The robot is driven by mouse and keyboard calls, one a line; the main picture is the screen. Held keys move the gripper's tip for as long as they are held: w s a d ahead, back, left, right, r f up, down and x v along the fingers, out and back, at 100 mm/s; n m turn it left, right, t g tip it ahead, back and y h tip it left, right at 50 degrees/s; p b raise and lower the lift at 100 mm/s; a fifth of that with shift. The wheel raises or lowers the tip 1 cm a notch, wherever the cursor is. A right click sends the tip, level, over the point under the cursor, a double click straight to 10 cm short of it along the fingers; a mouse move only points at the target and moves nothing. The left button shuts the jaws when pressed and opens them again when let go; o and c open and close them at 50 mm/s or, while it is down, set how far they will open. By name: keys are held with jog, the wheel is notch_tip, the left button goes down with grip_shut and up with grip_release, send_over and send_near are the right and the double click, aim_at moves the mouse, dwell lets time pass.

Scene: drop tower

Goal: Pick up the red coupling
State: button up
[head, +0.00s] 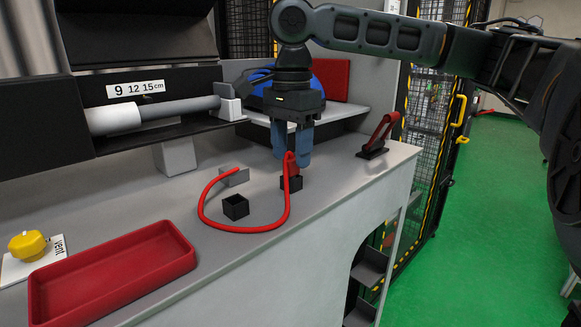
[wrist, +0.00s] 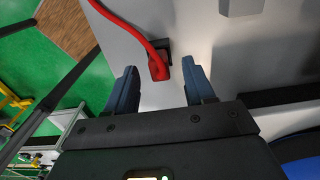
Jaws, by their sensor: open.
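The red coupling (head: 290,166) stands upright in a small black holder (head: 291,183) on the grey bench, with a red hose (head: 247,229) joined to it and looping left over the bench. In the wrist view the coupling (wrist: 158,68) lies between and beyond the fingertips. My gripper (head: 292,157) points down above the holder, its blue fingers apart on either side of the coupling's top in the head view. The wrist view shows my gripper (wrist: 160,75) open and empty. Whether a finger touches the coupling cannot be told.
An empty black socket (head: 236,207) and a grey block (head: 234,176) stand left of the holder. A red tray (head: 112,275) and a yellow knob (head: 27,244) are at the front left. A red lever (head: 380,135) stands at the right. A horizontal cylinder (head: 160,110) is behind.

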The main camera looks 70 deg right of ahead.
jog(key=shift+f, duration=0.6)
jog(key=c, duration=0.9)
jog(key=shift+r, duration=0.15)
